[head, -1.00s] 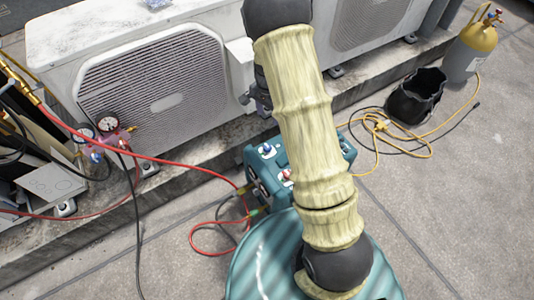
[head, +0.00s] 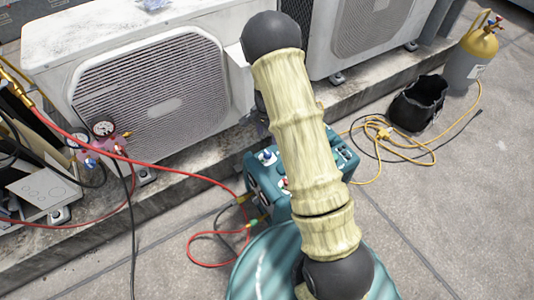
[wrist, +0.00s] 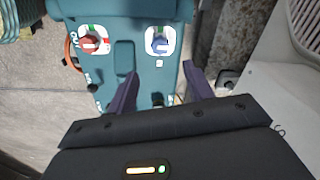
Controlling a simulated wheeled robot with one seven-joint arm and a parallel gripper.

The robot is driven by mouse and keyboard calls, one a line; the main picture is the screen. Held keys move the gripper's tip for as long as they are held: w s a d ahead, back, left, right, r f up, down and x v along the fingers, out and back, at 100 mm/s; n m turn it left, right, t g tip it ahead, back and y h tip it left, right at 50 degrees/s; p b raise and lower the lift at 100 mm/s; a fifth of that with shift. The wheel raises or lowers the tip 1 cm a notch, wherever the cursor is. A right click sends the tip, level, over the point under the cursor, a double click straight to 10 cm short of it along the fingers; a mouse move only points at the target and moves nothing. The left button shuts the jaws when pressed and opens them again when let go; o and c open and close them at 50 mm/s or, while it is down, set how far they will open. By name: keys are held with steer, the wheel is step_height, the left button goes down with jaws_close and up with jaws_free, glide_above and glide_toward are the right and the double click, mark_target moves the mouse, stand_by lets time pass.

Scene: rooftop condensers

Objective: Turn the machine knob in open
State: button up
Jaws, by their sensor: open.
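The teal machine (head: 262,185) stands on the ground in front of the condensers, partly hidden by my arm in the head view. Its top panel (wrist: 125,60) fills the upper middle of the wrist view. A blue knob (wrist: 158,44) sits on a white plate with a green mark at the panel's right; it also shows in the head view (head: 267,155). A red knob (wrist: 91,44) sits on a similar plate at the left. My gripper (wrist: 160,80) is open, with its dark fingers spread over the panel below the blue knob, with nothing between them. It is hidden in the head view.
White condensers (head: 150,90) stand on a concrete ledge behind the machine. Red and black hoses (head: 190,172) run to the machine from gauges (head: 103,129) at left. A black bag (head: 418,103), yellow hose (head: 440,140) and gas cylinder (head: 470,60) stand at right.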

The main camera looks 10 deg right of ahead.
mark_target(267, 153)
step_height(267, 153, down, 10)
steer(key=b, duration=0.4)
steer(key=shift+f, duration=0.25)
steer(key=c, duration=1)
